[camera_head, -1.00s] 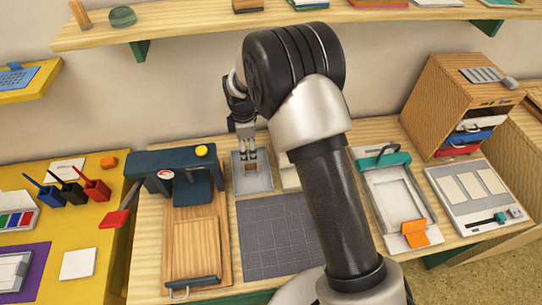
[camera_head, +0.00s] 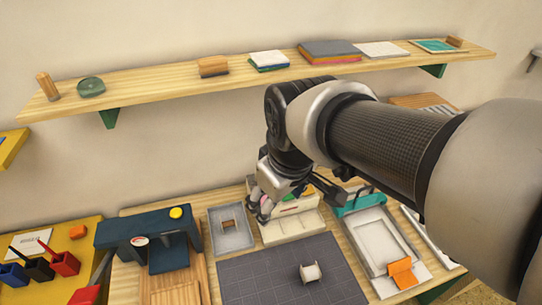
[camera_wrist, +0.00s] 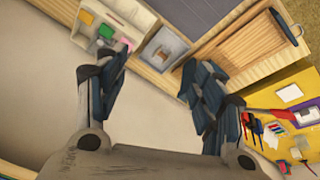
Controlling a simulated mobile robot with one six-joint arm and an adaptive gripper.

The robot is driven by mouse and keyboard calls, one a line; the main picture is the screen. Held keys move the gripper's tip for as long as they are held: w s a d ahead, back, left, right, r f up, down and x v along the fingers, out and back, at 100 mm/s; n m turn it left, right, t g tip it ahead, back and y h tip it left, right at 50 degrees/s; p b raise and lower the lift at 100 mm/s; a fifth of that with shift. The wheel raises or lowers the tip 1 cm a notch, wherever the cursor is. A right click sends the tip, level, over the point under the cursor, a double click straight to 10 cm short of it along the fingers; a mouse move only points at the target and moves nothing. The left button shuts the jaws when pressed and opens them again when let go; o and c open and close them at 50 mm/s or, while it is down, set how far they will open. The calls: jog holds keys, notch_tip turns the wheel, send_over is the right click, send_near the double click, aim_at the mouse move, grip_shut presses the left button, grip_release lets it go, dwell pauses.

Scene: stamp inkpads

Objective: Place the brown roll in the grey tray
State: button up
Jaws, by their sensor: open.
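The grey tray (camera_head: 214,243) stands on the light wooden bench, right of the dark blue press. The small brown roll (camera_head: 230,225) lies inside it, apart from the walls. In the wrist view the tray (camera_wrist: 150,50) and the roll (camera_wrist: 164,49) show beyond my fingers, small and a little blurred. My gripper (camera_head: 262,208) is open and empty, right of the tray in the head view, by the white organizer. It also shows in the wrist view (camera_wrist: 150,68), with its fingers wide apart.
The white organizer (camera_head: 290,226) stands right of the tray. A cream spool (camera_head: 311,272) lies on the dark mat (camera_head: 265,280). The dark blue press (camera_head: 125,232) is at left, a white frame with an orange tab (camera_head: 402,274) at right. A wooden shelf (camera_head: 150,86) runs above.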

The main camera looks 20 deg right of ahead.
jog(key=s+d+m+t, duration=0.1)
jog(key=s+m, duration=0.4)
jog(key=s, duration=0.6)
jog(key=shift+d+f, duration=0.2)
jog(key=shift+d, duration=0.2)
